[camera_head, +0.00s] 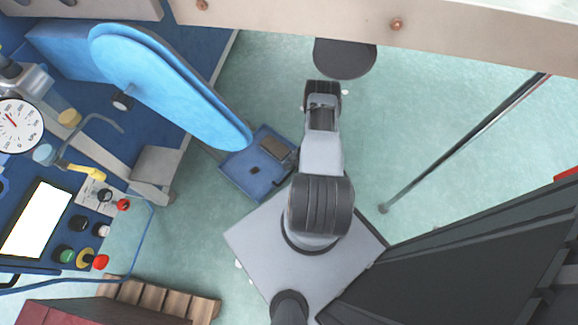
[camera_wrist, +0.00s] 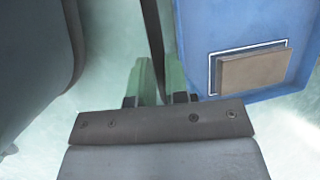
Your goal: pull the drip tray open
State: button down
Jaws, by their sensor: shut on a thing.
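The drip tray is a shallow blue tray with a brown block in it. In the head view the tray (camera_head: 238,172) sticks out low from beneath the blue machine, just left of my arm. In the wrist view the tray (camera_wrist: 205,32) fills the upper right. My gripper (camera_wrist: 158,75) shows there with its two green fingers on either side of a narrow dark bar (camera_wrist: 151,30) along the tray's left side, and is shut on it. The bar looks like the tray's handle; where it joins the tray is not clear. The head view hides my fingers behind my arm.
The blue machine with its long light-blue arm (camera_head: 170,85) stands at left, above the tray. A thin dark pole (camera_head: 465,140) and a large dark panel (camera_head: 470,255) are at right. A dark round disc (camera_head: 345,58) lies beyond my arm. Green floor is clear between arm and pole.

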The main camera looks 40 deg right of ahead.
jog(key=shift+s+d, duration=0.3)
jog(key=shift+s, duration=0.25)
jog(key=c, duration=1.1)
grip_release()
jog(key=shift+a, duration=0.15)
jog(key=p+v, duration=0.2)
jog(key=v, duration=0.5)
jog(key=shift+r+p, duration=0.2)
jog(key=shift+p, duration=0.1)
